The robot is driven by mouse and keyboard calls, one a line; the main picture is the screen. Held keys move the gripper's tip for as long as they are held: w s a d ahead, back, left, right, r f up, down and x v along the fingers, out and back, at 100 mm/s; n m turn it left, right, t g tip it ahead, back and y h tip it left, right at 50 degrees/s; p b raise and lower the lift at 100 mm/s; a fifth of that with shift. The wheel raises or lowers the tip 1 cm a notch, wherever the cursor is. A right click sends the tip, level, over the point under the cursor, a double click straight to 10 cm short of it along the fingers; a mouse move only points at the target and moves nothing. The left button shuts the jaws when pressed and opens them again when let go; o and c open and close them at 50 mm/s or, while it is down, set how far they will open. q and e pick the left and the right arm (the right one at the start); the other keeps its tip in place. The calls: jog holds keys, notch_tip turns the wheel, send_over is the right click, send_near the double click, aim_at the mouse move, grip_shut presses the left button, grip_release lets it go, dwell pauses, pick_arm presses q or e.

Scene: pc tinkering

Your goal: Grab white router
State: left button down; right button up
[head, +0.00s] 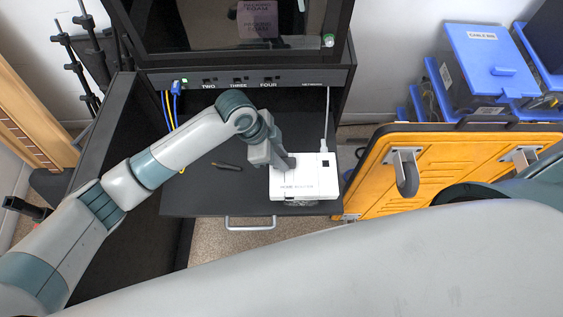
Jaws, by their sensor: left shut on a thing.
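The white router (306,188) is at the front right of a black pull-out shelf, with a white cable rising from its back. My left gripper (288,164) reaches in from the left and is shut on the router's upper left part. The fingertips are partly hidden against the router. Something dark and round shows just under the router's front edge. My right gripper is not in view; a large grey arm link of mine fills the lower right.
A cabinet panel (230,79) with labelled ports stands behind the shelf (215,200). Blue and yellow cables (175,95) hang at its left. A small dark tool (226,166) lies on the shelf. An orange wheeled case (460,160) and blue bins (485,65) stand at right.

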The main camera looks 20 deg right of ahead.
pick_arm(q)
jog(key=s+d+r+b, duration=0.2)
jog(key=s+d+r, duration=0.3)
jog(key=s, duration=0.5)
jog(key=shift+s+d+r, duration=0.15)
jog(key=shift+s+r, duration=0.1)
jog(key=shift+r, duration=0.7)
